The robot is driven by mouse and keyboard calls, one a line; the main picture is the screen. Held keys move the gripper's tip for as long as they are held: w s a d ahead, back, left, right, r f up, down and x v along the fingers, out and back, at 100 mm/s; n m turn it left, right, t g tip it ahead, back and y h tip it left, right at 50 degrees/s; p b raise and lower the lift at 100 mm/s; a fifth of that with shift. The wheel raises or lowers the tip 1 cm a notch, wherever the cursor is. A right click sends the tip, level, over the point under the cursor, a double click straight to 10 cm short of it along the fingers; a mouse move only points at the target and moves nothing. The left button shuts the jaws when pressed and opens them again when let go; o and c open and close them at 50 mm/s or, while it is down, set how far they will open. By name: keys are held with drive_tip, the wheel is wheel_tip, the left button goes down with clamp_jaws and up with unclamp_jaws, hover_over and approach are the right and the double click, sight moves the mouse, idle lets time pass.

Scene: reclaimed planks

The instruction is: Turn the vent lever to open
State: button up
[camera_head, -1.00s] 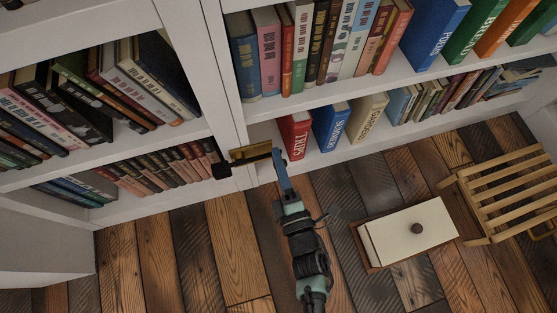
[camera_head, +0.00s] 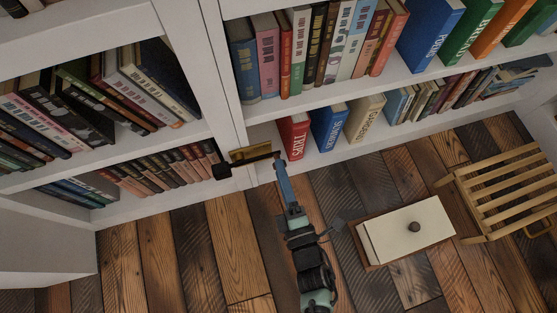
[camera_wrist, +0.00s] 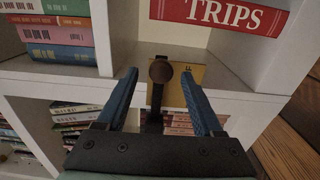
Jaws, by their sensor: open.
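The vent lever is a dark handle (camera_head: 222,171) in front of a brass-coloured plate (camera_head: 250,153) at the bookcase's upright, low down. In the wrist view a round brown knob on a dark stem (camera_wrist: 160,72) stands in front of the yellow plate (camera_wrist: 185,88). My gripper (camera_head: 279,161) is close to the plate's right end in the head view. In the wrist view its two blue fingers (camera_wrist: 159,78) are apart, with the knob and stem showing between them. Contact cannot be told. Letters on the plate are mostly hidden.
White bookcase shelves (camera_head: 330,100) full of books surround the lever. A red book (camera_head: 293,136) stands just right of it. A white-topped box with a knob (camera_head: 395,240) and a wooden slatted chair (camera_head: 505,190) are on the plank floor to the right.

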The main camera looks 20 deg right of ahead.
drive_tip(key=s+p, duration=0.2)
drive_tip(key=s, duration=0.8)
drive_tip(key=shift+w, duration=0.1)
